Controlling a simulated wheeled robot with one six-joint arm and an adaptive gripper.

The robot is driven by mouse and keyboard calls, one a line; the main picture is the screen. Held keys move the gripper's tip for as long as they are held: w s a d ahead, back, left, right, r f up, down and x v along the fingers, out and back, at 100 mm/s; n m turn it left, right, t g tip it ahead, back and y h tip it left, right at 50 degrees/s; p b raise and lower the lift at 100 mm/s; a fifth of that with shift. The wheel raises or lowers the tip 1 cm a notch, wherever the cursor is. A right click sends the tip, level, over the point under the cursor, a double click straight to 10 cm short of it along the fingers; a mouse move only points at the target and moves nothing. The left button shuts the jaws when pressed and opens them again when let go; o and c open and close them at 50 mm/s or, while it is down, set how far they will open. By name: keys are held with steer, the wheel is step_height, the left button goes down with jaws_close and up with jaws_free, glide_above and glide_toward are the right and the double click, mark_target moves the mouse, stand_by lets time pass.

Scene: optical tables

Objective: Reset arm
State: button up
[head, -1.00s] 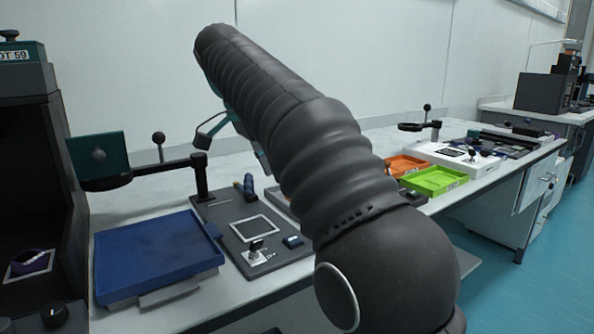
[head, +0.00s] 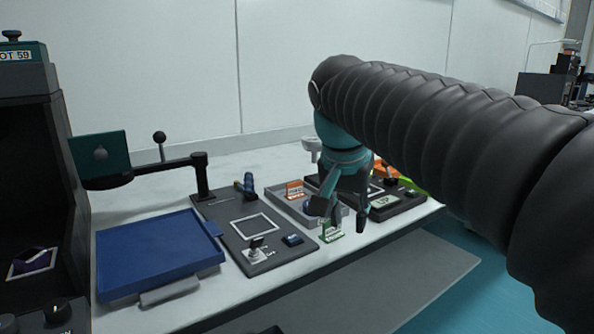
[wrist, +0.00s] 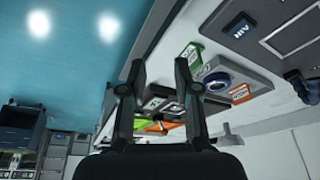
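My arm crosses the right side of the head view, and my gripper (head: 340,208) hangs at its far end above the table. In the wrist view my gripper (wrist: 159,66) has its two fingers apart with nothing between them.
A blue tray (head: 155,255) and a dark panel (head: 220,215) with a white square lie left of my gripper. A grey tray (head: 275,201) with orange and green labelled pieces is close to the gripper. A magnifier-like stand (head: 201,178) rises behind. Blue floor (head: 455,235) is open at right.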

steer(key=s+d+f+n+t, duration=0.1)
steer(key=s+d+f+n, duration=0.1)
steer(key=s+f, duration=0.6)
steer(key=s+d+f+n+t+y, duration=0.1)
steer(key=s+d+f+n, duration=0.2)
steer(key=s+d+f, duration=0.2)
steer(key=s+f, duration=0.3)
steer(key=f, duration=0.1)
steer(key=shift+y, duration=0.3)
steer(key=shift+d+f, duration=0.1)
